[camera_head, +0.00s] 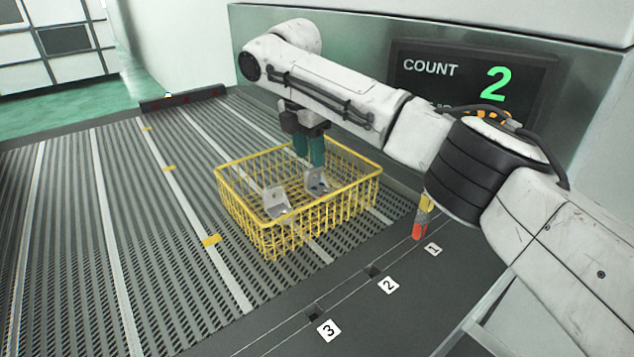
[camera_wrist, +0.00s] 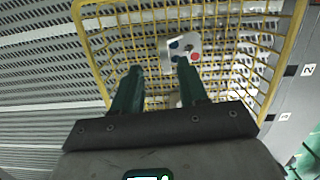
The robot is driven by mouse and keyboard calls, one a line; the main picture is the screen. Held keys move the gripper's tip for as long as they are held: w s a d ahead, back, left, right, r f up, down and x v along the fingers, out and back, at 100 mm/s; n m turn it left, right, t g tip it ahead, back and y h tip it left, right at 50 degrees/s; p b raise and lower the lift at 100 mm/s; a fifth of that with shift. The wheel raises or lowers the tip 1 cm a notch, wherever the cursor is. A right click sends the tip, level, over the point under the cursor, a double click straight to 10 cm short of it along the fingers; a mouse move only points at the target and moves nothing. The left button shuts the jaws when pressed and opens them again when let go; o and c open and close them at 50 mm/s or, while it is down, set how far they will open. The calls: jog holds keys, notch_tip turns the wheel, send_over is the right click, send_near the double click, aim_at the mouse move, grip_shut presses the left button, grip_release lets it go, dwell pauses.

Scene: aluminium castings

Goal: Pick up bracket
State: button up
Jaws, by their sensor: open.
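Two grey metal brackets lie in a yellow wire basket (camera_head: 330,217) in the head view. One bracket (camera_head: 275,201) is nearer the front left. The other bracket (camera_head: 317,181) is further right, close below the fingertips. My gripper (camera_head: 309,164) points down into the basket with its teal fingers apart and nothing seen between them. In the wrist view, my gripper (camera_wrist: 159,66) is open over the basket (camera_wrist: 88,45). A bracket (camera_wrist: 182,47) with dark holes and a red spot shows just beyond the right fingertip. A pale piece by the right finger is mostly hidden.
The basket stands on a ribbed conveyor (camera_head: 80,240). Its wire walls surround the fingers. A display (camera_head: 470,80) reading COUNT 2 is behind my arm. A red and yellow post (camera_head: 421,218) stands by label 1, right of the basket. The conveyor's left is clear.

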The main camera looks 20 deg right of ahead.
aim_at(313, 170)
jog(key=shift+s+d+f+p, duration=0.1)
jog(key=shift+d+f+p, duration=0.1)
jog(key=shift+f, duration=0.65)
jog(key=shift+s+d+f+p, duration=0.1)
jog(key=shift+f+p, duration=0.05)
jog(key=shift+f, duration=0.75)
jog(key=shift+d+f+p, duration=0.1)
jog(key=shift+f+p, duration=0.1)
jog(key=shift+f, duration=0.65)
grip_shut()
